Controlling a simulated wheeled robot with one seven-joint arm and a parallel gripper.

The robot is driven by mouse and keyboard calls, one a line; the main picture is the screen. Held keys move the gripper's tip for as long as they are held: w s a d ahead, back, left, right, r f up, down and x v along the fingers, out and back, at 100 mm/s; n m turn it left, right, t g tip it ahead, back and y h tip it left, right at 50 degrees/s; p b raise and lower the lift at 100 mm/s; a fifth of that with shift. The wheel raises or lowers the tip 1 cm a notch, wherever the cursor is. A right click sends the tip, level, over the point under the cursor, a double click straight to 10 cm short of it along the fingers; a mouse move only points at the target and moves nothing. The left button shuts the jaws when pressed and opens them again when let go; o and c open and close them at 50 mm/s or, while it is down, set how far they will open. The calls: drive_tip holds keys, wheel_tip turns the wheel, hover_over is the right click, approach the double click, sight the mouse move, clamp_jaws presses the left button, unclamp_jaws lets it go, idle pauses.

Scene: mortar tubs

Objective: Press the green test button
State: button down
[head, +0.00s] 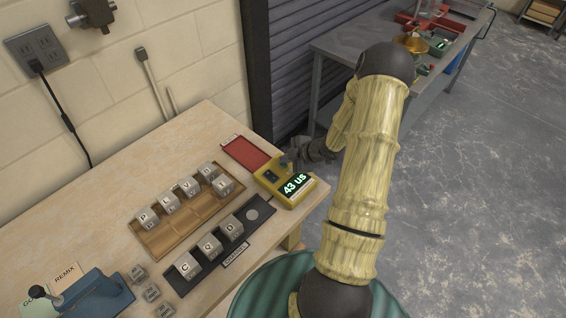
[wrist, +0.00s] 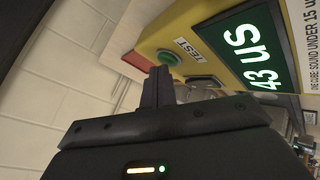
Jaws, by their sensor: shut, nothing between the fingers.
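The yellow tester (head: 268,181) stands at the right end of the workbench, its lit display (head: 295,184) reading "43 uS". In the wrist view the green test button (wrist: 168,57) sits on the tester's yellow face (wrist: 215,70) beside a "TEST" label. My gripper (head: 288,160) is at the tester's far edge in the head view. In the wrist view its closed, empty fingers (wrist: 159,74) point at the button, with the tips just below it in the picture. I cannot tell whether they touch it. In the head view the button is not clearly visible.
A wooden tray (head: 190,226) with several lettered cubes and a black tray (head: 258,203) with three cubes lie left of the tester. A red pad (head: 245,152) lies behind it. A blue lever device (head: 95,298) is at the front left. A wall rises behind the bench.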

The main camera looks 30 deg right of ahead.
sight(286, 165)
idle(0.3)
drive_tip(key=shift+r+p, duration=0.8)
drive_tip(key=shift+r, duration=0.05)
drive_tip(key=shift+r, duration=0.1)
drive_tip(key=shift+r+p, duration=2.15)
drive_tip(key=shift+r, duration=0.25)
